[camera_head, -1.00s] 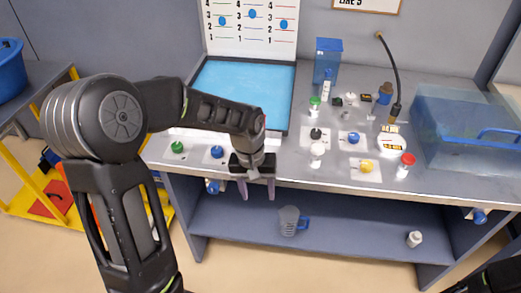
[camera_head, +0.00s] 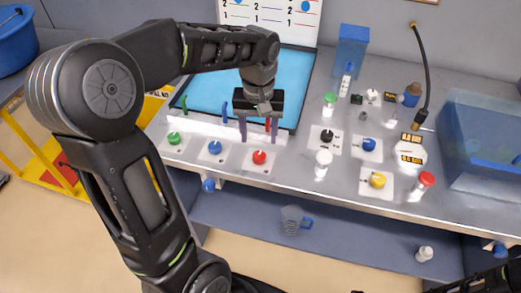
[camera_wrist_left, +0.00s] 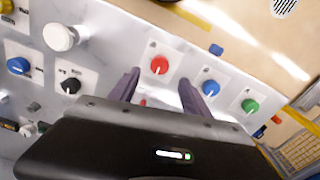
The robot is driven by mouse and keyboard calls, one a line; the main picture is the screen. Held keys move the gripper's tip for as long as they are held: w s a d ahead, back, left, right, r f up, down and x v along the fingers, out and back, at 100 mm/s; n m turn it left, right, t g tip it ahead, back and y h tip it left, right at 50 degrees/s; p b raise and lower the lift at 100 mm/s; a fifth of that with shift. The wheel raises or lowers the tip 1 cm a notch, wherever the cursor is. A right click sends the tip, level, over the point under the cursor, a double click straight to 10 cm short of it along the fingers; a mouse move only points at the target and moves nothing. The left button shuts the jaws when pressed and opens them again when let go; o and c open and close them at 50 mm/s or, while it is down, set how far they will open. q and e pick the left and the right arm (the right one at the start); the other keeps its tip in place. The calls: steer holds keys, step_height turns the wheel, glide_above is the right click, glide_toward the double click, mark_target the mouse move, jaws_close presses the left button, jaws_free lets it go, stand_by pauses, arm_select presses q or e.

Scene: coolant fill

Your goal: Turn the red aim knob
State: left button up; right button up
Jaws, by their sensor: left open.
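The red knob (camera_head: 259,157) sits on a white square plate near the front edge of the grey bench, right of the blue knob (camera_head: 215,147) and green knob (camera_head: 173,138). My left gripper (camera_head: 258,136) points down with open, empty fingers, just behind the red knob in the head view. In the left wrist view the red knob (camera_wrist_left: 159,65) shows between the two spread fingertips of my left gripper (camera_wrist_left: 159,78), and no contact shows. Its height above the plate is hard to tell. My right gripper does not show.
A clear blue tank (camera_head: 485,150) fills the right.

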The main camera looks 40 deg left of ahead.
mark_target(259, 155)
arm_select(q)
steer(key=shift+f+p, duration=0.45)
steer(key=shift+f, duration=3.5)
steer(key=shift+c, duration=0.5)
jaws_close()
